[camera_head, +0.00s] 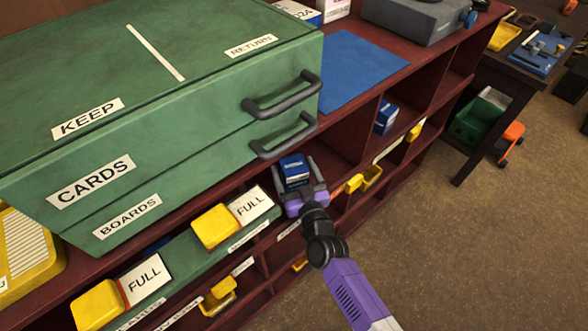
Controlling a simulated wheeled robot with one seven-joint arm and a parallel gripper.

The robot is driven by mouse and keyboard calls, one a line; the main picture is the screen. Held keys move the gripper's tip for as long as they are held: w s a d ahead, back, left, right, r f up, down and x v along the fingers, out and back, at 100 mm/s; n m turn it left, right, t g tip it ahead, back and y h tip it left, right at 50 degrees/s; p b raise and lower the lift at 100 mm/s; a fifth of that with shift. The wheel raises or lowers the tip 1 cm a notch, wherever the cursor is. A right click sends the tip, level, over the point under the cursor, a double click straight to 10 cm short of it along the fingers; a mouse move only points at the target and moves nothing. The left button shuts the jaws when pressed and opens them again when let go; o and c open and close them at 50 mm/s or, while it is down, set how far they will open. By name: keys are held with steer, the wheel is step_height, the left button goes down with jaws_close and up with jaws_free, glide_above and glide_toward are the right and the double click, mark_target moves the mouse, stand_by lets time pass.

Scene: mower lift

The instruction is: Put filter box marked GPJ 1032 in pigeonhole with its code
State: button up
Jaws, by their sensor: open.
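My gripper (299,178) reaches from below into an opening of the dark red shelf (345,140), right of the green cabinet. Its jaws are open, with one finger on each side of a small blue box (293,167). The box has a pale marking that is too small to read, so I cannot tell whether it is GPJ 1032. I cannot tell whether the fingers touch it. Another blue box (386,117) sits in a compartment further right. Pigeonhole codes on the shelf edges are not legible.
The green cabinet (200,110) has two dark handles (283,95) jutting out close above my gripper. A blue mat (352,68) and a grey case (425,20) lie on top. The floor at right is open.

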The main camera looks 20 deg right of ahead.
steer(key=shift+r, duration=0.2)
steer(key=s+b, duration=0.1)
steer(key=s, duration=1.1)
steer(key=shift+a, duration=0.45)
steer(key=s+r+g, duration=0.1)
steer(key=s+r, duration=0.1)
steer(key=s, duration=1.5)
steer(key=s+r+n+g+y, duration=0.1)
steer(key=s+r+g, duration=0.1)
steer(key=s+r, duration=0.8)
steer(key=s+d, duration=0.1)
steer(key=s, duration=0.3)
steer(key=shift+s+r+y, duration=0.3)
steer(key=shift+s+r, duration=0.05)
steer(key=shift+r, duration=0.05)
